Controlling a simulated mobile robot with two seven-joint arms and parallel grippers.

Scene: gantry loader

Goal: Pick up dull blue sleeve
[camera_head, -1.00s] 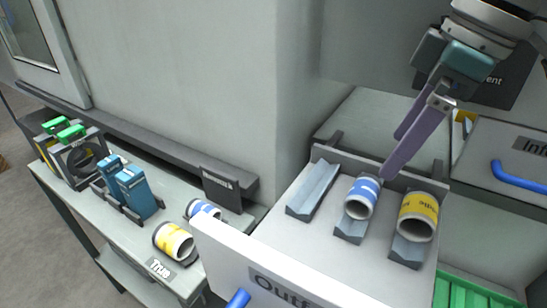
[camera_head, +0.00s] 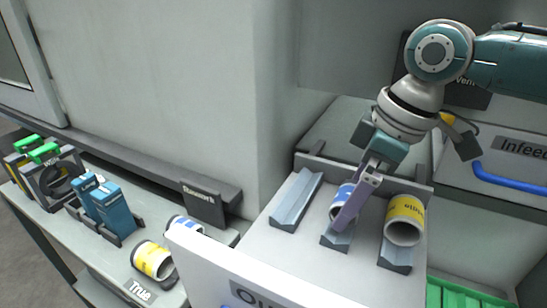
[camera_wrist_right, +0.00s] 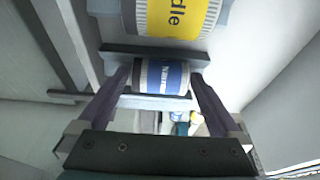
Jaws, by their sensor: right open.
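A blue-and-white sleeve (camera_head: 342,197) lies on its side in the middle cradle (camera_head: 337,239) of the open outfeed drawer (camera_head: 265,250). My right gripper (camera_head: 347,212) points down over it, one purple finger covering part of the sleeve. In the right wrist view, the blue sleeve (camera_wrist_right: 162,77) with its printed label lies between the two spread fingertips of my right gripper (camera_wrist_right: 161,74), with small gaps at both sides. Another blue-and-white sleeve (camera_head: 184,225) is on the side table, partly hidden by the drawer front. I cannot tell which blue is duller. My left gripper is not in view.
A yellow sleeve (camera_head: 405,217) lies in the right cradle, close beside my gripper; the left cradle (camera_head: 297,198) is empty. The side table holds another yellow sleeve (camera_head: 152,259) and blue boxes (camera_head: 113,208). The infeed drawer's blue handle (camera_head: 508,179) is at the right.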

